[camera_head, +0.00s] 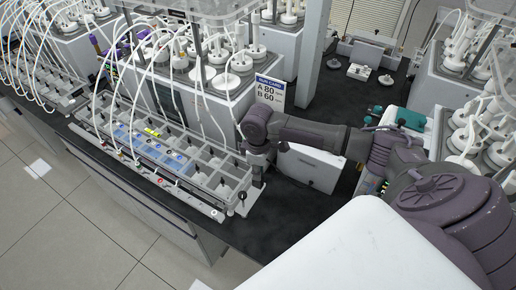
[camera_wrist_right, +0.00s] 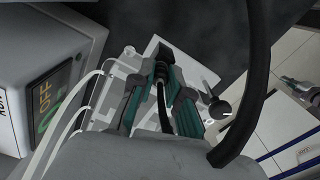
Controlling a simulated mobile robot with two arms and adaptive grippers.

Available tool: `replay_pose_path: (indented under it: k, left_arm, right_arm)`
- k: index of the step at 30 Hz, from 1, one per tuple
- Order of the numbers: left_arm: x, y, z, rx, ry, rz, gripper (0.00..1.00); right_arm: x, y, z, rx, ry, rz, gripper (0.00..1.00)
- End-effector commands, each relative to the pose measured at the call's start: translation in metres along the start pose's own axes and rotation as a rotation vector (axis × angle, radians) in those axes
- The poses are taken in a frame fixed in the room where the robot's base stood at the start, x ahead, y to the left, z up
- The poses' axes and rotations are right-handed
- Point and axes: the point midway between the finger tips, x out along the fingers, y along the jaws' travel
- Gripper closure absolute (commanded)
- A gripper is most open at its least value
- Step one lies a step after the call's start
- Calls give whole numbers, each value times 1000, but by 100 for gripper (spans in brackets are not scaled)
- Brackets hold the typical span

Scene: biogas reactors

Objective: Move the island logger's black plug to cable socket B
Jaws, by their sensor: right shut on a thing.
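My right gripper (camera_wrist_right: 160,85) has its teal-padded fingers closed around a dark plug-like piece (camera_wrist_right: 161,76), which I take to be the black plug. A thin black lead runs down from it between the fingers. In the head view my right gripper (camera_head: 257,178) points down at the right end of a long grey compartmented tray (camera_head: 205,207); the plug is hidden there. I cannot tell whether the plug touches anything below. A black ball on a stem (camera_head: 242,196) stands beside the gripper and also shows in the wrist view (camera_wrist_right: 220,109). I cannot identify socket B. My left gripper is not in view.
A sign reading A 80, B 60 (camera_head: 270,92) is on the reactor block behind the tray. White tubes arch over the tray. A thick black cable (camera_wrist_right: 258,80) loops past the gripper's right. Dark bench (camera_head: 275,220) is clear right of the tray.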

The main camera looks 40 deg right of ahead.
Motion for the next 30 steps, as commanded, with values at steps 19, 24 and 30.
replay_pose_path:
  k: [19,24,30]
  left_arm:
    - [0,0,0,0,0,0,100]
    - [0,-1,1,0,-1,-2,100]
    - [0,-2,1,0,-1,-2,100]
  right_arm:
    - [1,0,0,0,-1,0,55]
    - [0,0,0,0,-1,0,55]
    - [-16,1,0,0,2,2,55]
